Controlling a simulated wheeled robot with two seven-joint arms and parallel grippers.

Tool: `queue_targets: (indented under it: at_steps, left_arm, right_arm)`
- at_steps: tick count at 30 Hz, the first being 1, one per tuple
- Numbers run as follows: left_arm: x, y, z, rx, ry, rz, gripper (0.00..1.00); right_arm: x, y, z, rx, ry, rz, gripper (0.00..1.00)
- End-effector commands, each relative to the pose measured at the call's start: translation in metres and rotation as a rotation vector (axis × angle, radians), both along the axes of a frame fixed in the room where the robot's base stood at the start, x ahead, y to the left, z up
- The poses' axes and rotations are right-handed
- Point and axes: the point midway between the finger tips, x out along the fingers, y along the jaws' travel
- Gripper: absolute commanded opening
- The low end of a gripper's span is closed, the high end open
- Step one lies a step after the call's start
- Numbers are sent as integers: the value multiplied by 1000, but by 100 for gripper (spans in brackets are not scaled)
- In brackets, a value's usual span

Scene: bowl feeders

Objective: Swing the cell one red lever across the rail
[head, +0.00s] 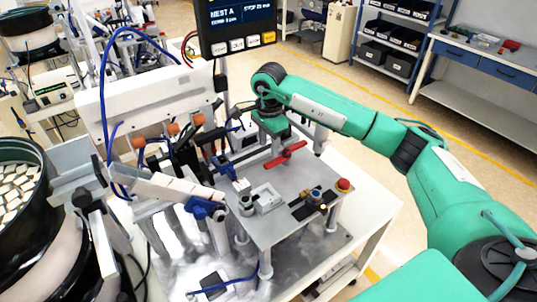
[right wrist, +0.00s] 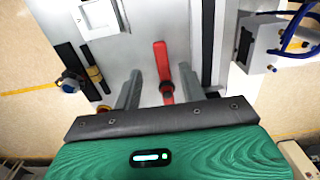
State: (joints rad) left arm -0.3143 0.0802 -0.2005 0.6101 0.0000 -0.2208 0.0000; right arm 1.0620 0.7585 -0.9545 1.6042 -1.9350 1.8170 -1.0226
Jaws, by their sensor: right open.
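The red lever (head: 285,155) lies across the grey plate of the cell in the head view, slanting up to the right. In the right wrist view the red lever (right wrist: 161,62) runs between my two fingers, with a gap on either side. My right gripper (right wrist: 160,78) is open and holds nothing. In the head view my right gripper (head: 275,143) is just behind the lever, its fingers mostly hidden by the green palm. I cannot tell how far the fingertips are above the plate. My left gripper is not in view.
A red push button (head: 343,184) stands at the plate's right corner. A screen (head: 237,22) hangs behind. A bowl feeder (head: 22,190) with pale parts is at left.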

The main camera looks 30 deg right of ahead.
Motion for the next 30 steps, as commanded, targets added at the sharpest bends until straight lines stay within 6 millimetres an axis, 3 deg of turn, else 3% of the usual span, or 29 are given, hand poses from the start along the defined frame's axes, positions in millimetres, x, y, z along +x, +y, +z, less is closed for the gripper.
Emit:
queue_targets:
  at_steps: [6, 12, 23, 30]
  left_arm:
    - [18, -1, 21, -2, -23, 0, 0]
    - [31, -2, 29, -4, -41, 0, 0]
    - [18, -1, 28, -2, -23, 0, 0]
    - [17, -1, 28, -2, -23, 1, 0]
  right_arm:
    - [-1, 0, -38, 0, 4, 1, 42]
    - [0, 1, -61, 1, 1, 0, 42]
    - [0, 0, -67, 0, -1, 1, 42]
    - [0, 0, -67, 0, -1, 1, 0]
